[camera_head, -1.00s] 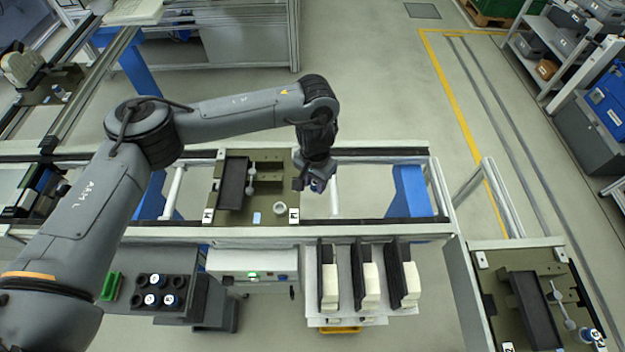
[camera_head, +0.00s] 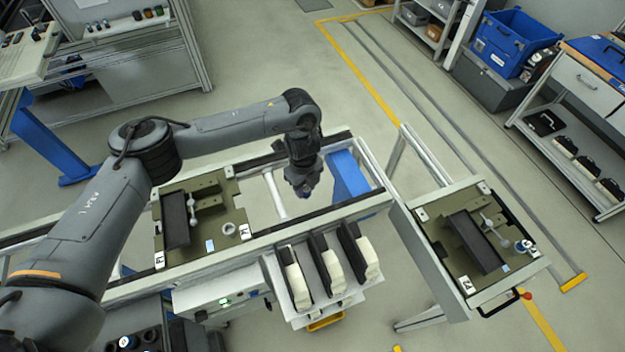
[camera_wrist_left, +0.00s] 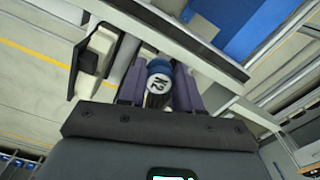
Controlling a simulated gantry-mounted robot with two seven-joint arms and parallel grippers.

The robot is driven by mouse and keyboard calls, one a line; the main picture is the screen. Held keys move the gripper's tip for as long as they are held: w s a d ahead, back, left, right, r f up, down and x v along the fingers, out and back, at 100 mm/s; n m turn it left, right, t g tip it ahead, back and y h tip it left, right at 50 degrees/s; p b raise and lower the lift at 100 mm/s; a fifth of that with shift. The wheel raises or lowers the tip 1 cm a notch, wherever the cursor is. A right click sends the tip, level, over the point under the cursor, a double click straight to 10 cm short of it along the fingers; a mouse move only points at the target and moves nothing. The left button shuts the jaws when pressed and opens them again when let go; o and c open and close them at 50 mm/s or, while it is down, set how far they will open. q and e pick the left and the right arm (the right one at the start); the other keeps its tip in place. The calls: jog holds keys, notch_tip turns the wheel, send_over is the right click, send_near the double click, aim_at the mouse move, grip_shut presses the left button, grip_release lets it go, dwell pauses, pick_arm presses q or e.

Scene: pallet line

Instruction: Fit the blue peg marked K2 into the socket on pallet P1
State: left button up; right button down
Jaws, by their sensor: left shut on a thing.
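My left gripper (camera_head: 303,190) is shut on the blue peg marked K2 (camera_wrist_left: 158,84), whose white-labelled end shows between the fingers in the left wrist view. In the head view the gripper hangs over the conveyor frame, right of pallet P1, and hides most of the peg. Pallet P1 (camera_head: 207,251) is an olive plate on the conveyor with a dark block, a light lever and a pale ring-shaped socket (camera_head: 229,228) near its right front corner. The socket looks empty and is apart from the gripper. My right gripper is not in view.
A second olive pallet (camera_head: 438,217) stands at the right, with a labelled blue-and-white round part (camera_head: 522,246) at its corner. A rack of black and cream upright parts (camera_head: 328,270) stands before the conveyor. A dark peg holder (camera_head: 149,340) is at the lower left.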

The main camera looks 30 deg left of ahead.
pick_arm(q)
jog(key=s+a+f+m+p, duration=0.1)
jog(key=s+a+f+m, duration=0.2)
jog(key=s+a, duration=0.2)
jog(key=s+a+f+m+p, duration=0.1)
jog(key=s+a+f+m, duration=0.2)
jog(key=s+a, duration=0.3)
jog(key=s+a+f+m+p, duration=0.1)
jog(key=s+a+f+m, duration=0.2)
jog(key=a, duration=0.5)
jog(key=shift+s+a+f+m, duration=0.2)
jog(key=shift+s+f, duration=0.15)
jog(key=shift+s, duration=0.25)
jog(key=shift+s+a+f+m, duration=0.1)
jog(key=shift+s+f+m, duration=0.15)
jog(key=shift+s, duration=0.35)
jog(key=shift+f+b, duration=0.4)
jog(key=shift+f, duration=0.3)
jog(key=shift+w, duration=0.1)
jog(key=shift+f, duration=0.1)
jog(key=shift+f+b, duration=0.4)
jog(key=shift+b, duration=0.15)
